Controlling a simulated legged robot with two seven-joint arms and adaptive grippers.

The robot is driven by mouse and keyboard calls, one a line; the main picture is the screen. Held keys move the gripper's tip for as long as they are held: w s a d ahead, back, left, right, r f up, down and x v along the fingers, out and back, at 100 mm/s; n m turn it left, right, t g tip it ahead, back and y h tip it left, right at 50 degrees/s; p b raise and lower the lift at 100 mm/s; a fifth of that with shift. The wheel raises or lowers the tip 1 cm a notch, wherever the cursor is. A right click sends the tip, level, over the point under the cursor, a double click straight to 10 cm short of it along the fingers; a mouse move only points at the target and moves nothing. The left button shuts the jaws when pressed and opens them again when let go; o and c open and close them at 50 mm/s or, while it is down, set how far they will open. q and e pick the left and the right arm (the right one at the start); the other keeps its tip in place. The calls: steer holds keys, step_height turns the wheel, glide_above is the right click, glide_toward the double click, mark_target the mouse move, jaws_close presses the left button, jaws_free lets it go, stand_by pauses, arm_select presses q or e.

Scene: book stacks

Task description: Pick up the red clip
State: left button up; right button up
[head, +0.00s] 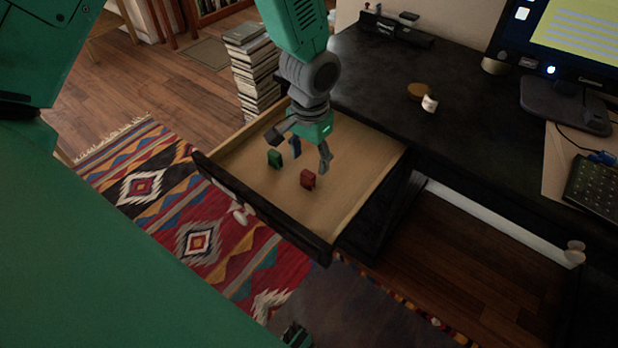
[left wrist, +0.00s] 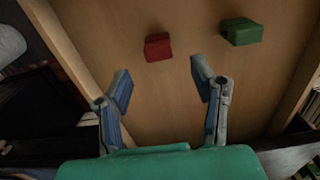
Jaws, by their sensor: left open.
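The red clip (head: 308,179) stands on the wooden bottom of the open drawer (head: 352,197). A green clip (head: 274,159) stands to its left in the head view. My left gripper (head: 309,154) is open and empty above the drawer, pointing down, with the red clip below it and not touched. In the left wrist view, the red clip (left wrist: 158,47) lies beyond the two spread fingertips (left wrist: 160,80), roughly between them. The green clip (left wrist: 241,32) is farther right there.
The drawer's front (head: 262,212) and side walls surround the clips. The black desk top (head: 450,137) lies to the right, with a small white-and-brown item (head: 429,103) and a monitor stand (head: 562,100). A stack of books (head: 252,68) stands behind the drawer.

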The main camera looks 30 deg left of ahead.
mark_target(309, 172)
arm_select(q)
steer(key=shift+f, duration=0.7)
steer(key=shift+s+f, duration=0.15)
steer(key=shift+f, duration=0.4)
step_height(309, 172, down, 4)
steer(key=shift+f+b, duration=0.1)
steer(key=shift+b, duration=0.7)
steer(key=c, duration=0.9)
